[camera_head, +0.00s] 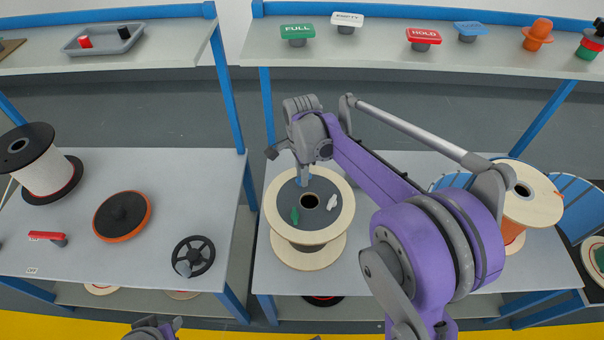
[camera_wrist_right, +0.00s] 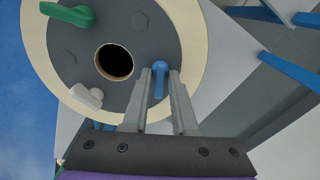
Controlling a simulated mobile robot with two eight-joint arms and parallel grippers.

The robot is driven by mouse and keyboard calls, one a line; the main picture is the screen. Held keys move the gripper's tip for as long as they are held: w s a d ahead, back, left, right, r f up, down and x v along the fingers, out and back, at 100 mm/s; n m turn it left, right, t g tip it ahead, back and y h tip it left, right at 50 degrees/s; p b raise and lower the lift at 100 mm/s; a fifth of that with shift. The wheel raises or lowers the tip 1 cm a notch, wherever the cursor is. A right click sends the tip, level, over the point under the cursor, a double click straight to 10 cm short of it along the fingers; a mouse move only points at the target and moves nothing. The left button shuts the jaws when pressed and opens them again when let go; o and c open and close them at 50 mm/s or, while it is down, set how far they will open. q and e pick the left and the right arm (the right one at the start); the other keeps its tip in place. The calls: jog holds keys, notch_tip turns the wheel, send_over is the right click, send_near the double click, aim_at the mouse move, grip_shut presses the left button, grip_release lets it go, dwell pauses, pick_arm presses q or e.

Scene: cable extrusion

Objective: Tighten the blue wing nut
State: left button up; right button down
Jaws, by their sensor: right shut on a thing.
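The blue wing nut (camera_wrist_right: 159,85) sits on the grey hub plate of a wooden spool (camera_head: 280,249), beside its dark centre hole. My right gripper (camera_head: 304,172) reaches down over the spool's far side. Its jaws are shut on the blue wing nut, with one finger on each side of it in the right wrist view. A green wing nut (camera_head: 295,215) and a white wing nut (camera_head: 332,202) sit on the same hub plate, clear of the fingers. My left gripper (camera_head: 152,330) shows only partly at the bottom edge, away from the spool, and its jaws are unclear.
The spool stands on a grey table (camera_head: 368,272). Another wooden spool (camera_head: 531,205) stands to the right, behind my right arm. The shelf above holds several signs, including a green FULL sign (camera_head: 297,31) and a red HOLD sign (camera_head: 423,36). A handwheel (camera_head: 193,257) lies on the left table.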

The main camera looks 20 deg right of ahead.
jog(key=shift+m, duration=2.2)
jog(key=c, duration=0.7)
grip_release()
jog(key=shift+c, duration=0.2)
jog(key=shift+r, duration=0.1)
notch_tip(320, 180, up, 11)
jog(key=shift+s+p, duration=0.15)
jog(key=shift+p, duration=0.3)
jog(key=shift+a, duration=0.1)
